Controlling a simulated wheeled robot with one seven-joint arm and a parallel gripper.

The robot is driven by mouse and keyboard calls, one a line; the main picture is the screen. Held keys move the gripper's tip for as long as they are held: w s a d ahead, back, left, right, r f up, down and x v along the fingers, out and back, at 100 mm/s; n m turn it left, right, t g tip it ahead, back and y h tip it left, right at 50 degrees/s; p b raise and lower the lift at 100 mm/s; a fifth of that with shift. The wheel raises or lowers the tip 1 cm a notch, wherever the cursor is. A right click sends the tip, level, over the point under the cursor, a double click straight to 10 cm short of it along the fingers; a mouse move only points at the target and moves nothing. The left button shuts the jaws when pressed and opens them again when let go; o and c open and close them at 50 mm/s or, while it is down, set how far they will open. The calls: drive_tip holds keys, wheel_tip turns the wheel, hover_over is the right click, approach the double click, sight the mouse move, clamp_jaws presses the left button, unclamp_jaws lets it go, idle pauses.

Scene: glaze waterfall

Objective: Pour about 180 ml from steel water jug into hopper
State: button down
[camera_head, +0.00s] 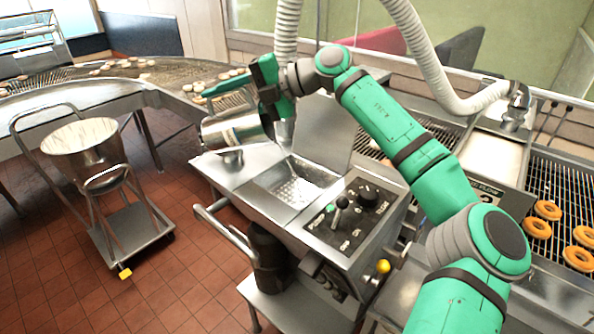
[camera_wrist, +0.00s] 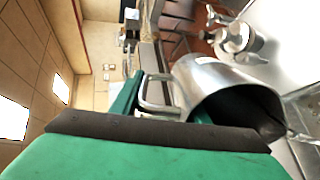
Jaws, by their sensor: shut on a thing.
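My gripper (camera_head: 238,88) is shut on the handle of the steel water jug (camera_head: 230,132), which is held in the air at the upper left of the hopper (camera_head: 265,184). The jug looks strongly tilted, near lying on its side. In the wrist view my gripper (camera_wrist: 160,105) is around the handle, and the jug (camera_wrist: 215,82) shows its open mouth toward the lower right. Its inside is dark, and I cannot tell the water level. No stream is visible. The hopper is an open steel basin with a pale, perforated-looking bottom.
A control panel (camera_head: 345,217) with knobs and a lever adjoins the hopper. A steel bucket (camera_head: 82,150) stands on a wheeled cart at left. A pale hose (camera_head: 287,28) hangs behind my gripper. Doughnuts (camera_head: 548,210) lie on a rack at right. Red-tiled floor is clear between cart and machine.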

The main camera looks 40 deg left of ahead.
drive_tip(key=shift+s+a, duration=0.15)
drive_tip(key=shift+s, duration=0.1)
drive_tip(key=shift+w+d+f+b, duration=0.1)
drive_tip(key=shift+w+d+b, duration=0.3)
drive_tip(key=shift+d, duration=0.15)
drive_tip(key=shift+a, duration=0.2)
drive_tip(key=shift+y, duration=0.3)
drive_tip(key=shift+w+d+f+b, duration=0.15)
drive_tip(key=shift+w+d+b, duration=0.05)
drive_tip(key=shift+w+b, duration=0.15)
drive_tip(key=shift+s, duration=0.2)
drive_tip(key=shift+w+d+f+g+b, duration=0.15)
drive_tip(key=shift+w+d+g+b, duration=0.1)
drive_tip(key=shift+d+g+b, duration=0.1)
drive_tip(key=shift+s, duration=0.1)
